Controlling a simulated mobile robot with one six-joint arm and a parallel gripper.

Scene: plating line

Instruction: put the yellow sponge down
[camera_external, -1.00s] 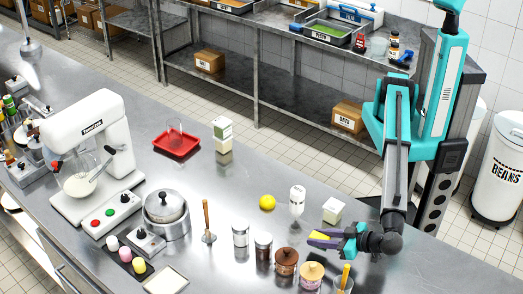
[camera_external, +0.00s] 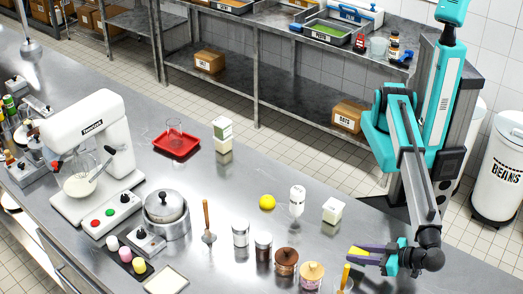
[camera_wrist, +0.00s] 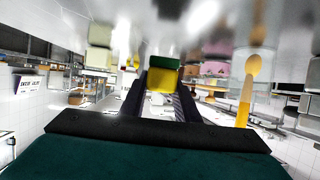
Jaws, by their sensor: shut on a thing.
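The yellow sponge (camera_external: 358,251) is held between the fingertips of my gripper (camera_external: 360,257), near the front right of the steel counter. In the wrist view, the sponge (camera_wrist: 161,78) shows a yellow face with a green layer, between the two dark fingers. My gripper is shut on it. The fingers point left in the external view. The sponge looks to be above the counter, but its exact height cannot be told. The fingers hide part of the sponge in the external view.
A glass with a yellow-handled utensil (camera_external: 345,278) stands close by the fingers. A pink jar with a tan lid (camera_external: 311,276), a brown jar (camera_external: 286,262) and a white carton (camera_external: 333,210) are near. A lemon (camera_external: 267,202) lies farther left. Counter between carton and gripper is bare.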

